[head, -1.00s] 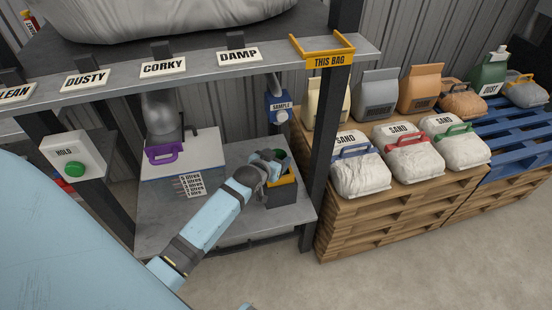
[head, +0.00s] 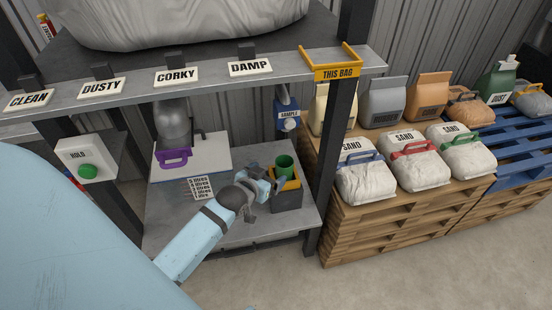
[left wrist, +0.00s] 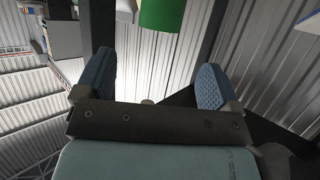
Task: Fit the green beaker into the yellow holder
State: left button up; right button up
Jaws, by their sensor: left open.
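The green beaker (head: 285,163) stands upright in the yellow holder (head: 291,185), which tops a dark grey block on the lower shelf. Its lower part is hidden by the holder's rim and my gripper, so I cannot tell how deep it sits. My left gripper (head: 273,181) is open and empty, just left of and in front of the holder, apart from the beaker. In the left wrist view both blue fingers (left wrist: 153,80) are spread with nothing between them, and the green beaker (left wrist: 162,14) shows beyond them at the top edge.
A blue sample dispenser (head: 288,120) hangs behind the holder. A dark post (head: 335,150) rises close on the right.

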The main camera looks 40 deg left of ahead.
pick_arm(q)
jog(key=s+d+f+m+g+h, duration=0.2)
jog(key=s+d+m+h, duration=0.1)
jog(key=s+d, duration=1.3)
jog(key=shift+s+d+f+m+g+h, duration=0.3)
jog(key=shift+d+m+h, duration=0.1)
jog(key=shift+d+h, duration=0.5)
